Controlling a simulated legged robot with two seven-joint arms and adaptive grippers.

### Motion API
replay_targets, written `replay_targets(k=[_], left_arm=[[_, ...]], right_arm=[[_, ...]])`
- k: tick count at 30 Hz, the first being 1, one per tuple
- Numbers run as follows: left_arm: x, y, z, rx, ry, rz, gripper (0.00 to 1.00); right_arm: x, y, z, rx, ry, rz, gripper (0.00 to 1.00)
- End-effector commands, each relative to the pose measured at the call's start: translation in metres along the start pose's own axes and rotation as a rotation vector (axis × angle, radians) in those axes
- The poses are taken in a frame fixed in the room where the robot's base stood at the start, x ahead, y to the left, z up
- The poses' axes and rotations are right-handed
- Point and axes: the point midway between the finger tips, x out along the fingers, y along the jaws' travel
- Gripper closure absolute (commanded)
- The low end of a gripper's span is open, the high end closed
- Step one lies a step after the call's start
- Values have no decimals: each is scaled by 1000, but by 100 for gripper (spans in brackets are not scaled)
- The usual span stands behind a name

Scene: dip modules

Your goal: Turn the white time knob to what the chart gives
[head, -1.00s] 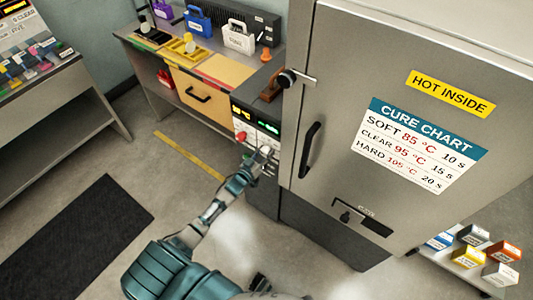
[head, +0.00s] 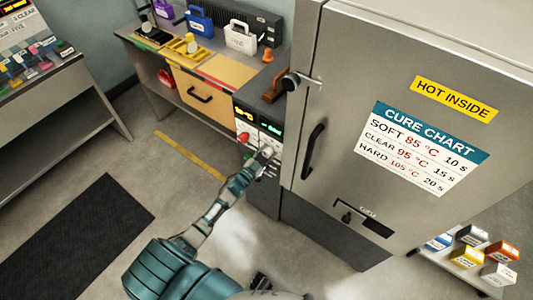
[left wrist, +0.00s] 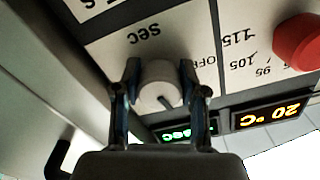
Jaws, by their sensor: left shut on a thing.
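The white time knob (left wrist: 158,88) is in the middle of the left wrist view, with a dark mark on its face. My left gripper (left wrist: 160,72) is shut on it, one finger on each side. In the head view my left gripper (head: 266,152) is at the control panel and hides most of the knob. The cure chart (head: 421,146) on the steel door reads SOFT 85 °C 10 s, CLEAR 95 °C 15 s, HARD 105 °C 20 s. A green display (left wrist: 176,134) and an orange display (left wrist: 272,112) are lit on the panel. My right gripper is out of view.
A red knob (left wrist: 298,42) sits beside the white one on the panel. The door handle (head: 312,151) is close to the right of my gripper. A yellow HOT INSIDE sign (head: 454,99) is on the door. Open floor with a dark mat (head: 80,245) lies left.

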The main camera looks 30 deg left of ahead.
Motion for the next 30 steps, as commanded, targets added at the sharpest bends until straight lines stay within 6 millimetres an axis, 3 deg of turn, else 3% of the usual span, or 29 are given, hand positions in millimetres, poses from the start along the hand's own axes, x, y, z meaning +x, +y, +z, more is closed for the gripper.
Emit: replay_targets(k=[16,17,19,30], left_arm=[[0,-1,1,28,-3,-2,93],[0,-1,1,28,-3,-2,51],[0,-1,1,27,-3,-2,33],[-5,-1,1,27,-3,-1,33]], right_arm=[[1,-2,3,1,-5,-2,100],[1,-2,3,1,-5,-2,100],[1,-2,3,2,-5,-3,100],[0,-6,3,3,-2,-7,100]])
